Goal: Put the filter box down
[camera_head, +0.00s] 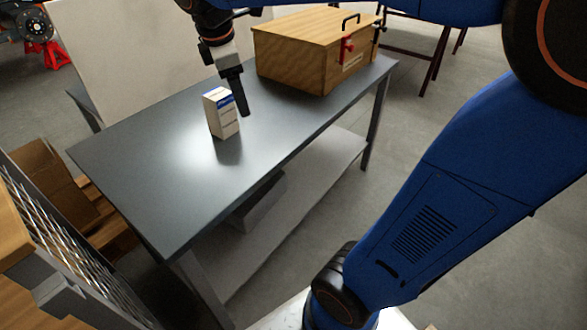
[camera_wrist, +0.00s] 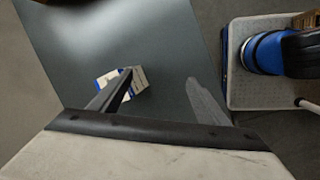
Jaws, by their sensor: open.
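The filter box (camera_head: 222,113) is a small white carton with a blue top edge. It stands upright on the dark grey table (camera_head: 150,170), near the table's middle. My gripper (camera_head: 243,112) is just to the right of the box in the head view, fingers pointing down. In the wrist view the gripper (camera_wrist: 165,95) has its two fingers wide apart with bare table between them. The box (camera_wrist: 134,84) shows there behind the left finger, which partly hides it. I cannot tell whether that finger touches the box.
A wooden chest (camera_head: 305,52) with a black handle and red latch stands at the table's far right end. The table's near left part is clear. A lower shelf (camera_head: 290,215) holds a grey object. Cardboard boxes (camera_head: 50,185) lie on the floor at left.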

